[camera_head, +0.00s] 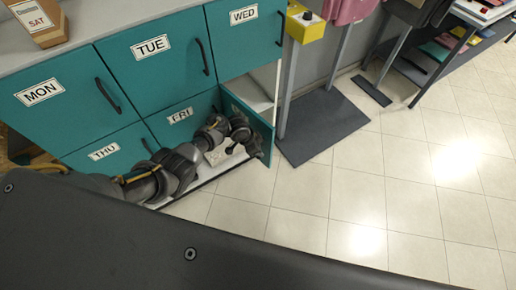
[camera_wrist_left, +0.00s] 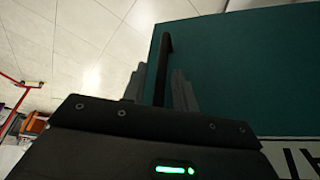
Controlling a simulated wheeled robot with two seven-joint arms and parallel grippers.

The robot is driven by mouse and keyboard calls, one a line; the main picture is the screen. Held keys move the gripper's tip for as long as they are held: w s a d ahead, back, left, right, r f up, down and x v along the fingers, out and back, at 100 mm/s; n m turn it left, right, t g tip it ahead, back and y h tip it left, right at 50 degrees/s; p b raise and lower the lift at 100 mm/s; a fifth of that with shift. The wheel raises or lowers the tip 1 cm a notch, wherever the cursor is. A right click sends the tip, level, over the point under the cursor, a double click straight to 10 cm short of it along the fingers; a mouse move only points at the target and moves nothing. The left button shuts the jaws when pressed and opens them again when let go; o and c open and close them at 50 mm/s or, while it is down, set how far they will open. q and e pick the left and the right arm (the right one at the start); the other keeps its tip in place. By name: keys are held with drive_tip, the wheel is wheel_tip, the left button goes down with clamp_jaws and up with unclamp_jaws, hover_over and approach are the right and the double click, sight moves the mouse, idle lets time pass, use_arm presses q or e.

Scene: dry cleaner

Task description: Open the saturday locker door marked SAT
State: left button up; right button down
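The SAT door (camera_head: 258,128) is a teal panel at the bottom right of the locker bank. It stands swung partly out, its free edge toward the right, with the pale locker inside showing behind it. In the left wrist view the teal door (camera_wrist_left: 235,75) fills the right, with part of its label (camera_wrist_left: 300,158) at the lower right. My left gripper (camera_head: 243,135) is at the door's outer face. My right gripper is out of view.
Closed teal doors marked MON (camera_head: 60,115), TUE (camera_head: 165,75), WED (camera_head: 245,45), THU (camera_head: 110,160) and FRI (camera_head: 185,128) surround my arm. A dark mat (camera_head: 322,125) lies right of the door beneath a stand with a yellow box (camera_head: 304,25). Tiled floor (camera_head: 350,195) in front is clear.

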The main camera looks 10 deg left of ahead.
use_arm(q)
drive_tip(key=shift+a+r, duration=0.15)
drive_tip(key=shift+r, duration=0.35)
drive_tip(key=p+v, duration=0.3)
drive_tip(key=v, duration=0.6)
drive_tip(key=shift+s+a+r, duration=0.2)
drive_tip(key=shift+s+r, duration=0.05)
drive_tip(key=shift+r, duration=0.05)
